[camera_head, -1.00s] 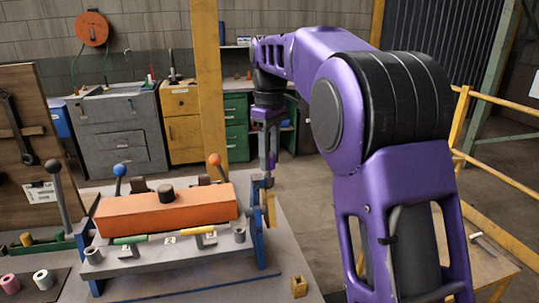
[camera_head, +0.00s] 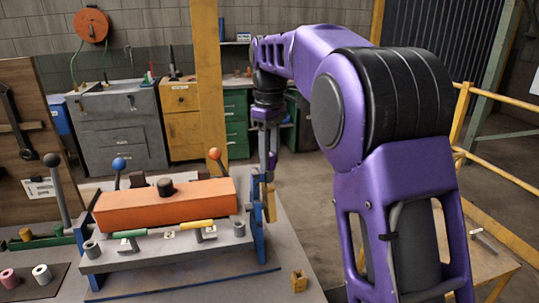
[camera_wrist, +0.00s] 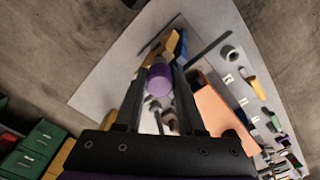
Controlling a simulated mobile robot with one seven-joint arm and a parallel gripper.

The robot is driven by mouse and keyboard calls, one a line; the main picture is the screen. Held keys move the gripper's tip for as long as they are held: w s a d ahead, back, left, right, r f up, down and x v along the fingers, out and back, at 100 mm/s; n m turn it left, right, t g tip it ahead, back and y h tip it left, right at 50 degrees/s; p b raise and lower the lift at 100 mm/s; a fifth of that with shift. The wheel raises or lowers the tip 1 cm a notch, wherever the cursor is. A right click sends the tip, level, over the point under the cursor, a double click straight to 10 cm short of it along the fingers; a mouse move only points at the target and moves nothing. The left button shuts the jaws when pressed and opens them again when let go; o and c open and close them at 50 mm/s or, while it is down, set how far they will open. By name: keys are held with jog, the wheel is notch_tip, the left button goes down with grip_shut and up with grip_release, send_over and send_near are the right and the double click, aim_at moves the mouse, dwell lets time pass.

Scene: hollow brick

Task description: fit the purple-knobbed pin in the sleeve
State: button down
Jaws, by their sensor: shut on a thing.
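My gripper (camera_head: 267,172) points down just right of the clamping fixture. In the wrist view, its two fingers (camera_wrist: 158,90) are shut on a pin with a purple knob (camera_wrist: 159,80). The pin's lower part is hidden behind the knob. Grey round sleeves sit on the fixture's front corners, left (camera_head: 92,250) and right (camera_head: 238,227). I cannot tell which sleeve the task means.
An orange block (camera_head: 150,206) lies in the grey fixture, with blue-knobbed (camera_head: 119,164) and orange-knobbed (camera_head: 215,154) levers behind. Pink and white rings lie at lower left. The tabletop front is mostly clear.

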jog(key=shift+c, duration=2.2)
grip_release()
jog(key=shift+r, duration=0.1)
notch_tip(320, 180, up, 17)
jog(key=p, duration=0.4)
jog(key=shift+p, duration=0.4)
jog(key=shift+r, duration=0.15)
